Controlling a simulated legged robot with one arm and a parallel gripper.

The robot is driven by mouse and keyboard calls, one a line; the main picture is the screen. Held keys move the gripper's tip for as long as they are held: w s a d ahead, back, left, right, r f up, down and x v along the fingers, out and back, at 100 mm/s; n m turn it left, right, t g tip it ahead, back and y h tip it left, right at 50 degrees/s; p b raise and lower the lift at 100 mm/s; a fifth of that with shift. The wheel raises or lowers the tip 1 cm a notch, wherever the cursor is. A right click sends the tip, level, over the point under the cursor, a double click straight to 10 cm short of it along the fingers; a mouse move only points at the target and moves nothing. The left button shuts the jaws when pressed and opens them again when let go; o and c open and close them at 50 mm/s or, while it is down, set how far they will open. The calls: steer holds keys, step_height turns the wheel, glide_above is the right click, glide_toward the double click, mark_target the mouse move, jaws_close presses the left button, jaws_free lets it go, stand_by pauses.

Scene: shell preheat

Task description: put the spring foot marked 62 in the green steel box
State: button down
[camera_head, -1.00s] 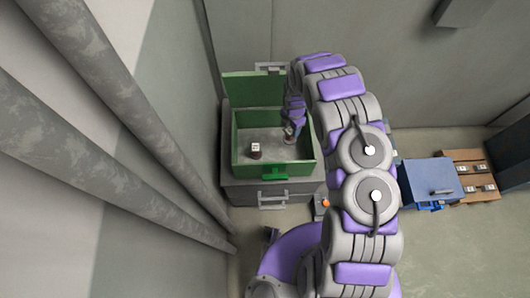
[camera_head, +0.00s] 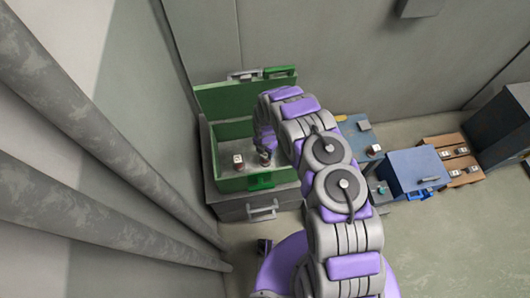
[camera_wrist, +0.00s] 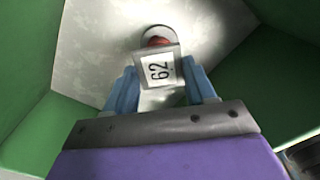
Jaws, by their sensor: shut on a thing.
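The spring foot marked 62 (camera_wrist: 160,68) is between the blue fingers of my gripper (camera_wrist: 163,90) in the wrist view, its label facing the camera. My gripper is shut on it. The green steel box (camera_head: 231,184) stands open with its lid raised at the back. The wrist view shows the box's green walls (camera_wrist: 35,135) and grey floor around the held foot, so it is inside the box. Whether it touches the floor cannot be told. Another spring foot (camera_head: 238,161) with a white label stands in the box, left of my gripper (camera_head: 265,155).
The box rests on a grey drawer unit (camera_head: 262,207). To the right are a blue box (camera_head: 412,172) and a wooden pallet (camera_head: 457,160) with several labelled feet. One more labelled piece (camera_head: 374,149) lies on a blue surface behind the blue box. Large pipes run down the left.

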steer(key=shift+d+f, duration=0.1)
steer(key=shift+c, duration=1.9)
jaws_free()
step_height(320, 180, up, 12)
steer(key=p, duration=0.3)
